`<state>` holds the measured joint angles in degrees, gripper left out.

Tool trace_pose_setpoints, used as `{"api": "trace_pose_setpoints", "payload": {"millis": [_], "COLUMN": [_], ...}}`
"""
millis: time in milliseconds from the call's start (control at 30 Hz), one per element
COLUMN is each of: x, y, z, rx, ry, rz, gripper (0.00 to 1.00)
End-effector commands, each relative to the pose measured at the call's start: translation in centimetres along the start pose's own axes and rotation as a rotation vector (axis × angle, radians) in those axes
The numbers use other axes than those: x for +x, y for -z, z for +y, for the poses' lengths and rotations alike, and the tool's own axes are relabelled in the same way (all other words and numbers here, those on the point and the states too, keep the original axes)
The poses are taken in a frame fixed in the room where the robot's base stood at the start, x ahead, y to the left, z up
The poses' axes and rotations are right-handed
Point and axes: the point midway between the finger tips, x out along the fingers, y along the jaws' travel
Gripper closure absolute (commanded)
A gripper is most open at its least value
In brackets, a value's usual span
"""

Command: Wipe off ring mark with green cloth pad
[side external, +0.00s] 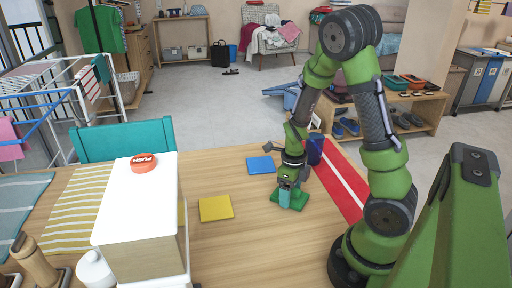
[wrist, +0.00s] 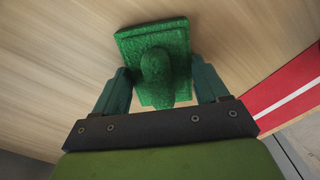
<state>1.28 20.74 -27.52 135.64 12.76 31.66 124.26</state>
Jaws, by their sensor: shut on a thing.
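The green cloth pad (side external: 300,200) is a dark green square with a rounded grip on top. In the side view it looks to be flat on the wooden table, directly under my gripper (side external: 289,184). In the wrist view the pad (wrist: 178,45) fills the upper middle, and the two teal fingers of my gripper (wrist: 161,85) stand on either side of its grip. My gripper is shut on the pad. No ring mark can be made out in either view; the pad and gripper hide part of the table.
A blue square (side external: 260,165) and a yellow square (side external: 216,208) lie left of my gripper. A dark blue cup (side external: 315,150) stands close behind it, by a red runner with a white stripe (side external: 342,185). A white box with a red PUSH button (side external: 144,162) stands at left.

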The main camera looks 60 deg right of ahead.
Motion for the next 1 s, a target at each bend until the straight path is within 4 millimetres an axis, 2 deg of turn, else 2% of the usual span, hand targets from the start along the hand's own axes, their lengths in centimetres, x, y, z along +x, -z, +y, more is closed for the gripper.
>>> {"api": "trace_pose_setpoints", "payload": {"millis": [900,967,1000], "x": [0.0,-0.5,-1.7], "y": [-6.1,-6.1,-6.2], "z": [5.9,5.7,5.8], "rx": [-0.007,-0.006,-0.007], "ry": [-0.001,-0.001,-0.002], "rz": [0.000,-0.002,-0.009], "gripper": [0.55,0.55,0.55]}}
